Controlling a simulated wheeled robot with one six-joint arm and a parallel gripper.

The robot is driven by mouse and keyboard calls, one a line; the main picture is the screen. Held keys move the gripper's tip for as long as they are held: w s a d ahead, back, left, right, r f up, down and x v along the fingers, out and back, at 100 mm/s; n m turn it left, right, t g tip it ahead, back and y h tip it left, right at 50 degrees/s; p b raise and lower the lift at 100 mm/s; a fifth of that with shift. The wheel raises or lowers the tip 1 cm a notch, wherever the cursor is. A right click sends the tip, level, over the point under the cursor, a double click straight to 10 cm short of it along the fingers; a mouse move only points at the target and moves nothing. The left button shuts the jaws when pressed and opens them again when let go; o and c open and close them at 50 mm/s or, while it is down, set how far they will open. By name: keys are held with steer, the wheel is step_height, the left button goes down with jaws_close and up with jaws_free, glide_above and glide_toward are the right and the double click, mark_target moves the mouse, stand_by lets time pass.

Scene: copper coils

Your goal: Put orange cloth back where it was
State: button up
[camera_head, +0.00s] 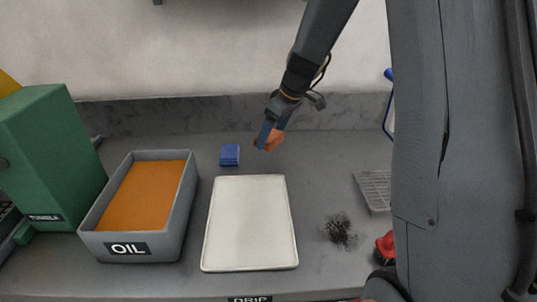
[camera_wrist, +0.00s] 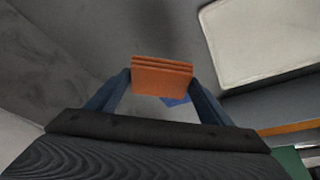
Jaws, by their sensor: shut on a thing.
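An orange folded cloth (camera_wrist: 161,76) is held between the two fingers of my gripper (camera_wrist: 162,85) in the wrist view. In the head view the orange cloth (camera_head: 274,139) shows partly behind my gripper (camera_head: 265,140), above the back of the counter. A blue folded cloth (camera_head: 230,155) lies on the counter to the left of my gripper. It also shows partly behind the orange cloth in the wrist view (camera_wrist: 176,101).
A white tray (camera_head: 249,225) lies at the front middle. A grey bin labelled OIL (camera_head: 187,205) with orange contents and a green box (camera_head: 55,150) stand left. Right are black shavings (camera_head: 341,232), a grey grated piece (camera_head: 374,190) and a red object (camera_head: 384,246).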

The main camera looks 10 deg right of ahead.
mark_target(272, 132)
steer(key=shift+w+d+r+n+y, duration=0.15)
steer(key=shift+w+r+n+y, duration=0.05)
steer(key=shift+w+r+n, duration=0.4)
steer(key=shift+w+d+r+n+y, duration=0.1)
steer(key=shift+w+r+n+y, duration=0.1)
steer(key=shift+w+r+n, duration=0.4)
steer(key=shift+w+n+g, duration=0.1)
steer(key=shift+n+g, duration=0.2)
step_height(272, 132, down, 9)
steer(key=shift+f+p, duration=0.2)
steer(key=shift+p, duration=0.95)
steer(key=shift+f, duration=0.2)
steer(key=o, duration=1)
steer(key=shift+r, duration=0.1)
steer(key=shift+r, duration=0.1)
